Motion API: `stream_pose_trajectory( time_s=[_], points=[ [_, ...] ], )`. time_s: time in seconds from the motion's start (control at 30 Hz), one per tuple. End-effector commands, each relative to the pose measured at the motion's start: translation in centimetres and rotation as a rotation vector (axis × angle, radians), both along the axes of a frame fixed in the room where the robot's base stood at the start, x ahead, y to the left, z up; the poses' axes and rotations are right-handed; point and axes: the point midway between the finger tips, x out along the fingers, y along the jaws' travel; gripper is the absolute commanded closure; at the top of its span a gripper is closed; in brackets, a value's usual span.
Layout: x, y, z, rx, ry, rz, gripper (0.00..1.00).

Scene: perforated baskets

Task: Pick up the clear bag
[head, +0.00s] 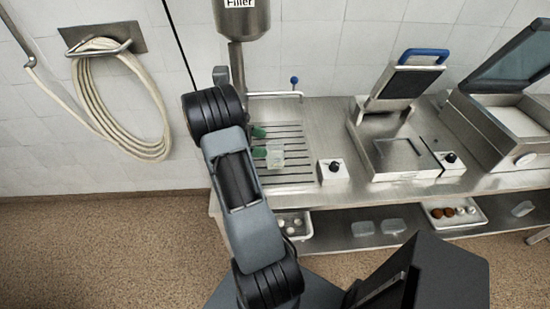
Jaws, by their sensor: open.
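A small clear, pale item that looks like the clear bag (276,159) is on the slotted drain surface at the left of the steel counter. My gripper (259,142) shows as two green fingertips spread apart just left of the bag's upper part. The jaws are open. The near fingertip is beside the bag or overlaps it in the picture; I cannot tell if they touch. My arm hides the left part of the drain surface and most of the gripper body.
A steel filler (241,20) hangs above the drain surface. A control box (333,172) stands right of the bag, then a press with a blue handle (424,54) and an open-lidded machine (505,115). The lower shelf (340,216) holds trays and clear containers.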

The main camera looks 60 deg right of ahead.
Motion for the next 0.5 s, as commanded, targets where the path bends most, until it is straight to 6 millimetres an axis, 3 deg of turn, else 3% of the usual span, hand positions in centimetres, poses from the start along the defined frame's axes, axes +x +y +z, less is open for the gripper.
stream_pose_trajectory(
  time_s=[0.5],
  points=[
    [-3.7, -2.7, -1.9, 0.002, 0.000, -0.001, 0.08]
  ],
)
